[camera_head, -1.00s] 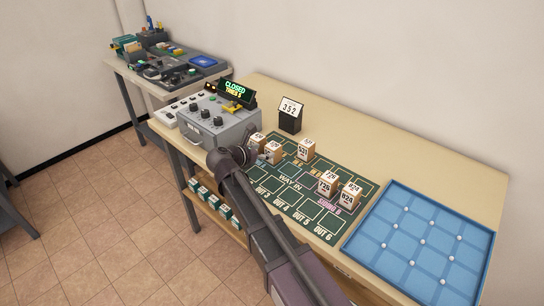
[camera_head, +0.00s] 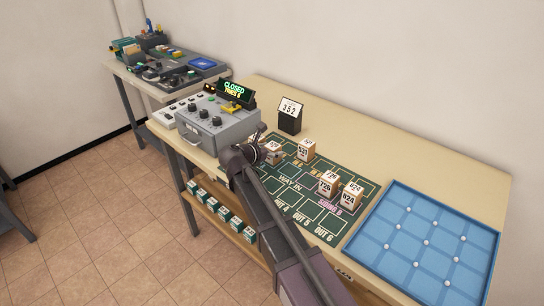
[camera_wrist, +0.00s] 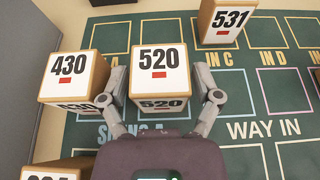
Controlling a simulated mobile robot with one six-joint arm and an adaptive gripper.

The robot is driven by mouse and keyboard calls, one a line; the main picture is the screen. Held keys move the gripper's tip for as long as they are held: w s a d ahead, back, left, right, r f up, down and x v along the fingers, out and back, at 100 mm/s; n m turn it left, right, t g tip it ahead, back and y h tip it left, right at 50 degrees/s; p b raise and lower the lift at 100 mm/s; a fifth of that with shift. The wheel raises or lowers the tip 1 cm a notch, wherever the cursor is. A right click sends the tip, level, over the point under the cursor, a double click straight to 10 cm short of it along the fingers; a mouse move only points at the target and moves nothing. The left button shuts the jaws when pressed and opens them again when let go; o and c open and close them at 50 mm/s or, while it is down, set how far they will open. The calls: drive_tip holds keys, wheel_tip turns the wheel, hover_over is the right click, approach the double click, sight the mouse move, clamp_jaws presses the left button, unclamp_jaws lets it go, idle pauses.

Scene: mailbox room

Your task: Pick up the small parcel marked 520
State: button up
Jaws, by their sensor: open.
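The parcel marked 520 (camera_wrist: 159,61) is a small tan box with a white top label and a red mark. It stands upright on the green mat in the wrist view. My gripper (camera_wrist: 160,98) is open, with one finger at each side of the near part of this parcel. I cannot tell whether the fingers touch it. In the head view my gripper (camera_head: 259,146) is at the left end of the mat, and the arm hides part of the boxes there.
Parcel 430 (camera_wrist: 70,65) stands close left of the left finger. Parcel 531 (camera_wrist: 227,20) is farther off to the right. Another box (camera_wrist: 55,172) is at lower left. A grey machine (camera_head: 215,128) stands left of the mat (camera_head: 300,214); a blue tray (camera_head: 425,240) lies right.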

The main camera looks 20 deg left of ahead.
drive_tip(key=shift+w+d+f, duration=0.1)
drive_tip(key=shift+w, duration=0.15)
idle(0.3)
drive_tip(key=c, duration=1)
